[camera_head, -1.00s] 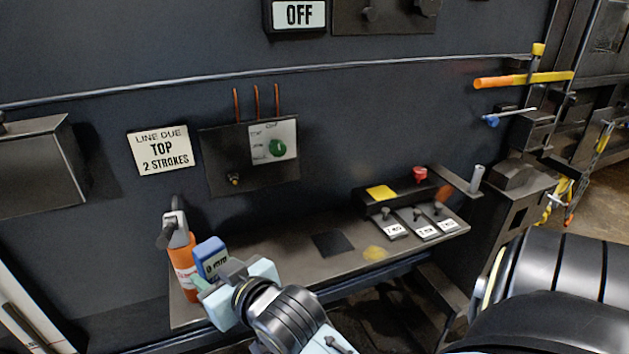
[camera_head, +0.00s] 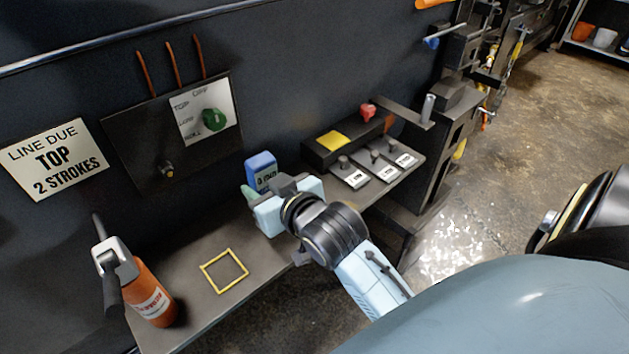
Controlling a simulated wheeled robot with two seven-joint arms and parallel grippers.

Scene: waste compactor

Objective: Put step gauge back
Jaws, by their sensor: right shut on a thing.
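The label's text is too small to read surely. The gripper is over the middle of the dark shelf (camera_head: 190,262), left of the labelled pieces. A yellow square outline (camera_head: 224,270) on the shelf lies empty, to the left of and nearer than the gripper. My left gripper is not in view.
An orange bottle (camera_head: 148,293) stands at the shelf's left end. Several small pieces with white labels (camera_head: 388,173) sit at the right end, before a dark box with a yellow pad (camera_head: 333,140) and a red knob (camera_head: 367,111). A panel with a green dial (camera_head: 214,119) is behind.

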